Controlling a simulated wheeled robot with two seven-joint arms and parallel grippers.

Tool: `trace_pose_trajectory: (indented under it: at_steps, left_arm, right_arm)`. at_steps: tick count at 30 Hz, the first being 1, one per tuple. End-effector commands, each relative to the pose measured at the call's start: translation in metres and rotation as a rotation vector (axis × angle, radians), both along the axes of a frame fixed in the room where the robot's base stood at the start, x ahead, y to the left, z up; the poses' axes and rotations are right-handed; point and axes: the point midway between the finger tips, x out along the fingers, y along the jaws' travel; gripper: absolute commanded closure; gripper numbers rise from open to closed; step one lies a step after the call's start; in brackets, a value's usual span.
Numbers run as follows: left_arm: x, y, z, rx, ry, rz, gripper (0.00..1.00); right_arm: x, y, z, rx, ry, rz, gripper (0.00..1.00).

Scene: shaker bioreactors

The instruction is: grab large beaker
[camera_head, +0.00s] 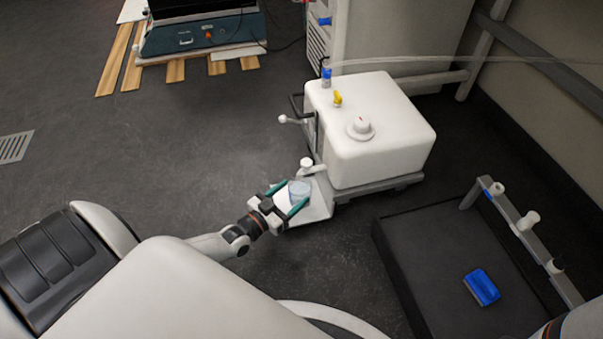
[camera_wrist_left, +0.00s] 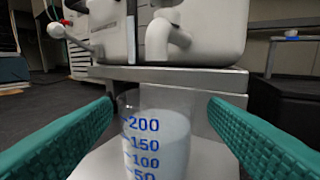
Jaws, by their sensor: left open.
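The large beaker (camera_head: 299,191) is clear, with pale liquid in it, and stands upright on a small white platform (camera_head: 318,210) at the front of a white machine. In the left wrist view the beaker (camera_wrist_left: 155,140) shows blue volume marks up to 200. My left gripper (camera_head: 289,197) is open, with its green fingers on either side of the beaker. In the left wrist view a gap shows between the beaker and each finger of the left gripper (camera_wrist_left: 160,130). My right gripper is not in view.
The white machine (camera_head: 375,130) stands just behind the beaker, with its spout (camera_wrist_left: 160,38) above and behind it. A black platform (camera_head: 440,270) with a blue object (camera_head: 481,287) is at the right. Open dark floor (camera_head: 180,150) lies to the left.

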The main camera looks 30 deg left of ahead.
Motion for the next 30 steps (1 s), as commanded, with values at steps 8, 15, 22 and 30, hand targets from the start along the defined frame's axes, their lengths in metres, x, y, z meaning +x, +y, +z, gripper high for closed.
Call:
trace_pose_trajectory:
  at_steps: [8,15,22,30]
  left_arm:
    - [0.022,-0.002,-0.006,0.001,-0.002,0.000,0.32]
    - [0.053,-0.006,-0.007,0.000,-0.002,0.000,0.32]
    - [0.061,-0.008,-0.003,0.001,0.002,0.000,0.32]
    - [0.060,-0.008,-0.003,0.001,0.001,0.000,0.58]
  right_arm:
    - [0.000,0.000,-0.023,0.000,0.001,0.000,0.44]
    - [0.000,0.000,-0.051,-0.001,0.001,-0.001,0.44]
    - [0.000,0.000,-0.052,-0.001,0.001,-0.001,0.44]
    - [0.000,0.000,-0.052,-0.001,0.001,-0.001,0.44]
